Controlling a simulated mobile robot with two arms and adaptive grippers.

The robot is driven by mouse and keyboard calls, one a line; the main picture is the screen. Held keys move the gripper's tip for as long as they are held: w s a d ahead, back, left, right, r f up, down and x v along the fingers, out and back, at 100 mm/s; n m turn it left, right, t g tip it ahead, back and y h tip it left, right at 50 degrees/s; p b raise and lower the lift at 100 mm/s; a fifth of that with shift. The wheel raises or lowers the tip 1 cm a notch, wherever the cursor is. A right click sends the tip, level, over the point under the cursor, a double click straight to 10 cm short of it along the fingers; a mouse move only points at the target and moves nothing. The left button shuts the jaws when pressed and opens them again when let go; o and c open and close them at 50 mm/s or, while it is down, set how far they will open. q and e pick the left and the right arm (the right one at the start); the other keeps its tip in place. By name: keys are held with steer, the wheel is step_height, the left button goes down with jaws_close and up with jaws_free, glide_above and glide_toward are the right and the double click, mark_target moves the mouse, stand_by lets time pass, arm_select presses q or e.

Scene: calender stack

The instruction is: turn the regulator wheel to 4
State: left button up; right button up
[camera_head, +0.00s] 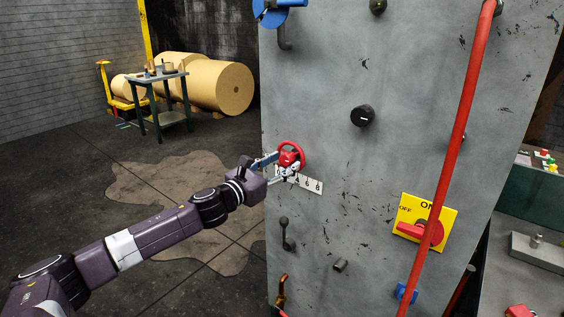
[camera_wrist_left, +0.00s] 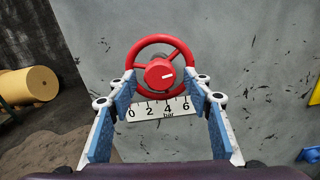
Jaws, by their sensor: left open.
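The red regulator wheel (camera_head: 291,147) is mounted on the grey machine panel. In the left wrist view the wheel (camera_wrist_left: 160,75) has a round red hub with a short white mark on its right side. Below it is a white scale plate (camera_wrist_left: 158,112) marked 0, 2, 4, 6 and "bar"; the head view shows its right end (camera_head: 309,186) with an 8. My left gripper (camera_head: 286,164) is open, its blue fingers at either side of the wheel's lower part. I cannot tell whether they touch it. My right gripper is not in view.
The grey panel (camera_head: 350,220) also carries a black knob (camera_head: 362,116), a yellow ON/OFF switch plate (camera_head: 445,218) with a red handle, and small hooks. A red pipe (camera_head: 463,120) runs down its right side. Paper rolls (camera_head: 220,85) and a small table (camera_head: 157,76) stand far behind.

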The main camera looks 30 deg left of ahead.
arm_select(q)
steer(key=shift+c, duration=0.4)
steer(key=c, duration=1.1)
steer(key=shift+o, duration=0.2)
steer(key=shift+n, duration=0.3)
